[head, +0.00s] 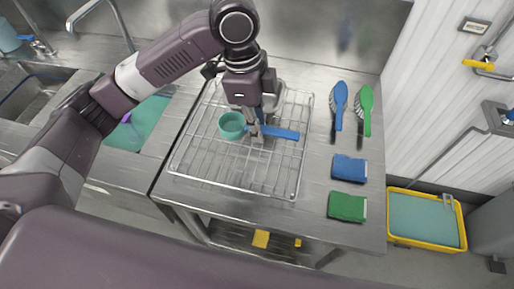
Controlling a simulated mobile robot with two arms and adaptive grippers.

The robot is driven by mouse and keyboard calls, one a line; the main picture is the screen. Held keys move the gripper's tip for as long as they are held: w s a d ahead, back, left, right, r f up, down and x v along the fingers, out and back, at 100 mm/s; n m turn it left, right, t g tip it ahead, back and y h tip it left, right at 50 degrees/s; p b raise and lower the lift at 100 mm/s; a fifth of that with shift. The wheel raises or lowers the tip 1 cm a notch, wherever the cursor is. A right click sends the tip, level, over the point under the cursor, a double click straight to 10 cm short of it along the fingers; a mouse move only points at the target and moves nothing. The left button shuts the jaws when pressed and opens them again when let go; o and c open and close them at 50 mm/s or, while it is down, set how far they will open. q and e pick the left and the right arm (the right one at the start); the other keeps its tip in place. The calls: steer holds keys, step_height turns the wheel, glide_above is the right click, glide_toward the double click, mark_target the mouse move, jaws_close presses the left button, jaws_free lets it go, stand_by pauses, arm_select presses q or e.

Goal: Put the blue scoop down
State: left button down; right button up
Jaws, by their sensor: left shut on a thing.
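The blue scoop's handle (282,133) shows over the right half of the wire rack (203,177), pointing right. My left gripper (256,136) points down over the rack and is shut on the scoop near the handle's left end. A round teal cup (232,126) shows just left of the fingers; I cannot tell whether it is joined to the blue handle. The gripper hides part of the scoop. I cannot tell whether the scoop touches the rack. My right gripper is out of view.
Right of the rack lie a blue brush (339,100), a green brush (366,103), a blue pad (349,168) and a green pad (347,206). A yellow tub (463,222) stands beyond the table's right side. The rack's front part is bare. A sink (35,95) is at left.

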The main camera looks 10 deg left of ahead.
arm_select(q)
glide_above(260, 162)
step_height(260, 162, down, 5)
steer(key=shift+a+f+p, duration=0.15)
steer(key=shift+f+p, duration=0.1)
steer(key=shift+f, duration=0.35)
steer(key=shift+a+f+p, duration=0.15)
steer(key=shift+f+p, duration=0.05)
steer(key=shift+f, duration=0.65)
step_height(260, 162, down, 4)
steer(key=shift+f+p, duration=0.1)
steer(key=shift+p, duration=0.35)
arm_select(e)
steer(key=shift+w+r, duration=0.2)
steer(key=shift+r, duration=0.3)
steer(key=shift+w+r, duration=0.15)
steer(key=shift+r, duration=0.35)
arm_select(q)
steer(key=shift+f, duration=0.1)
steer(key=c, duration=1.9)
jaws_free()
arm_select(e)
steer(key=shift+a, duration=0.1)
